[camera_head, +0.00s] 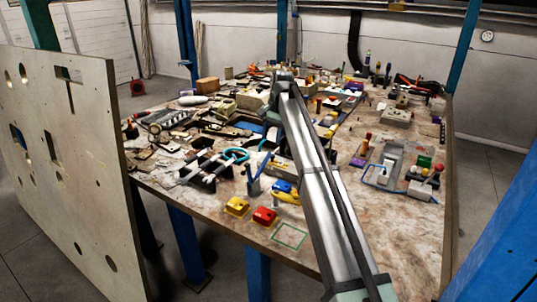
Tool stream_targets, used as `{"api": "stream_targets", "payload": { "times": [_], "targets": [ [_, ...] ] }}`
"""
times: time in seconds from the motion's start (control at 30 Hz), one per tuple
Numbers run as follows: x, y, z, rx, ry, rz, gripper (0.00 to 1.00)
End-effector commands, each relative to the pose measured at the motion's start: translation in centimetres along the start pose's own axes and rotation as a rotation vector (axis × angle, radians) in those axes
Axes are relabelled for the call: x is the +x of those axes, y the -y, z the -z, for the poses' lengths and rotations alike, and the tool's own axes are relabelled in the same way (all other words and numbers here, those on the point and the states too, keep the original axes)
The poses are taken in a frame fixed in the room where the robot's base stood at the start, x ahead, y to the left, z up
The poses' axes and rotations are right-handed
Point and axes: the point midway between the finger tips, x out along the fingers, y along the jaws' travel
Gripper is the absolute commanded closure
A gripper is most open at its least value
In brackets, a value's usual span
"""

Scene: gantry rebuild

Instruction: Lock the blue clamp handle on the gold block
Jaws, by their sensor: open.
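A small blue piece (282,186) sits with a yellow-gold piece (290,197) on the table, just left of my arm. They may be the clamp handle and gold block, but they are too small to be sure or to tell whether the handle is locked. Left of them stands a dark blue upright piece (253,186) with a slanting blue lever (264,165). My arm crosses the table from the bottom right to the upper middle. Its fingers cannot be made out; the far end merges with the clutter.
The table (410,245) is crowded at the middle and back, and bare at front right. A yellow block (236,207) and a red block (264,216) lie near the front edge by a green square outline (290,235). A tall perforated panel (70,170) stands left.

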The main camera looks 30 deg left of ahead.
Motion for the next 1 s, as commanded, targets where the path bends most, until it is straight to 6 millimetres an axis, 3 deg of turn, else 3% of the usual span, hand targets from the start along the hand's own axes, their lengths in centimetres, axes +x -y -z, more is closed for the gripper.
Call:
{"api": "stream_targets", "payload": {
  "times": [0.2,0.5,0.97,1.0],
  "targets": [
    [4.0,-0.1,-0.1,0.0,0.001,-0.002,0.54],
    [7.5,0.0,0.0,-0.001,0.0,-0.002,0.54],
    [8.3,0.0,0.0,-0.001,-0.001,-0.001,0.54],
    [8.3,0.0,0.0,-0.001,-0.001,-0.001,0.57]
  ]
}}
